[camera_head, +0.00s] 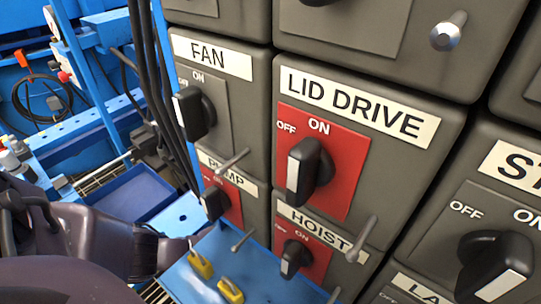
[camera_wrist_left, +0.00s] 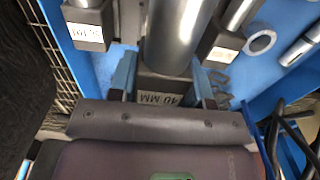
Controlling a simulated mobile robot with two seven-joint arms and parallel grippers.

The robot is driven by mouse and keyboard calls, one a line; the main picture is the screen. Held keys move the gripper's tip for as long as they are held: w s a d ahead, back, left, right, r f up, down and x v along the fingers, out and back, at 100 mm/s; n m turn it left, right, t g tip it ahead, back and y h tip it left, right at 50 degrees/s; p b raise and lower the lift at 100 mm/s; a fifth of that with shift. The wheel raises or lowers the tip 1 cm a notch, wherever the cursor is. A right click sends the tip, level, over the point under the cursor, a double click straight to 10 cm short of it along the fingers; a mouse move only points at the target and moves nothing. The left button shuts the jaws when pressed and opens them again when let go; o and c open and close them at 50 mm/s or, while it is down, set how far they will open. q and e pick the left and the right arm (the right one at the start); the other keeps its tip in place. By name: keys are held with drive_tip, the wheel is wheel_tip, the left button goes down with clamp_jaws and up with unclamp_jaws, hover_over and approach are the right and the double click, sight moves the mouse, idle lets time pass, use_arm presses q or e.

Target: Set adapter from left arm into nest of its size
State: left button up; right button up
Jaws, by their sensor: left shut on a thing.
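In the left wrist view my left gripper (camera_wrist_left: 163,80) has its two blue fingers closed on the sides of a dark grey block. This adapter (camera_wrist_left: 180,30) has a thick bright metal cylinder, and the block bears a white label that seems to read 40 MM. It is over or close to a blue surface; I cannot tell whether it touches. No empty nest can be made out clearly. In the head view the left gripper and the adapter are not seen, only part of my arm at the lower left. My right gripper is in neither view.
Labelled grey blocks with metal cylinders stand left (camera_wrist_left: 88,25) and right (camera_wrist_left: 222,45) of the held adapter. A metal ring (camera_wrist_left: 262,42) lies farther right, near dark cables. Switch cabinets with a LID DRIVE switch (camera_head: 310,170) fill the head view; yellow-handled items (camera_head: 200,264) lie on a blue shelf.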

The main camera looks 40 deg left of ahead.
use_arm(q)
drive_tip(key=shift+s+f+b, duration=0.1)
drive_tip(key=shift+f+b, duration=0.4)
drive_tip(key=shift+f, duration=0.2)
drive_tip(key=shift+f+b, duration=1)
drive_tip(key=shift+f, duration=0.2)
drive_tip(key=shift+f+b, duration=0.45)
drive_tip(key=shift+f, duration=0.5)
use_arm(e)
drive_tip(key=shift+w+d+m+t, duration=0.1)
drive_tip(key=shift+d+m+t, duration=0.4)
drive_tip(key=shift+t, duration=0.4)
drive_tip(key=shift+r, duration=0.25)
use_arm(q)
drive_tip(key=shift+f, duration=0.65)
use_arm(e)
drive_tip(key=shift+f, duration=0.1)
use_arm(q)
drive_tip(key=shift+f, duration=0.1)
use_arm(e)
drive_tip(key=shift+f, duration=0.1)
